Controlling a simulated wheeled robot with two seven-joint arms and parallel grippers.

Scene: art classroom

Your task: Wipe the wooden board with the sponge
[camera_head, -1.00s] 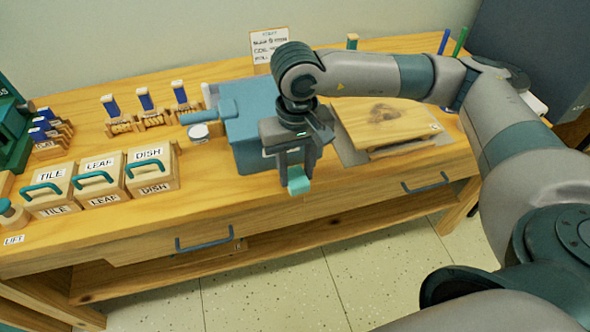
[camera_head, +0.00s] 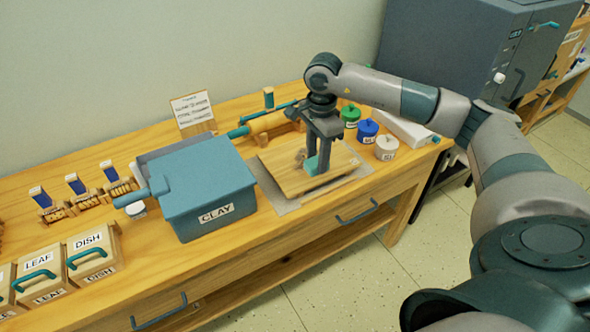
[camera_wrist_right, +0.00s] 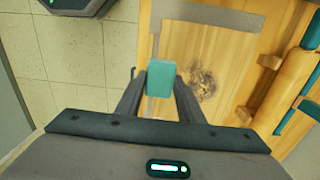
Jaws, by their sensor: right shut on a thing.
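The wooden board (camera_head: 282,180) lies on a grey mat on the table, right of the blue clay bin. A dark smudge shows on the board in the right wrist view (camera_wrist_right: 203,82). My right gripper (camera_head: 320,150) points down over the board. It is shut on the teal sponge (camera_head: 312,166), which also shows between the fingertips in the right wrist view (camera_wrist_right: 160,78). There the sponge is beside the smudge, to its left. I cannot tell whether the sponge touches the board. My left gripper is out of view.
The clay bin (camera_head: 207,180) stands left of the board. A rolling pin (camera_head: 268,122) lies behind it. Green (camera_head: 350,116), blue (camera_head: 368,131) and white (camera_head: 387,147) lidded jars stand to its right. Labelled boxes (camera_head: 92,250) are at the left. A dark kiln-like cabinet (camera_head: 460,55) is behind right.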

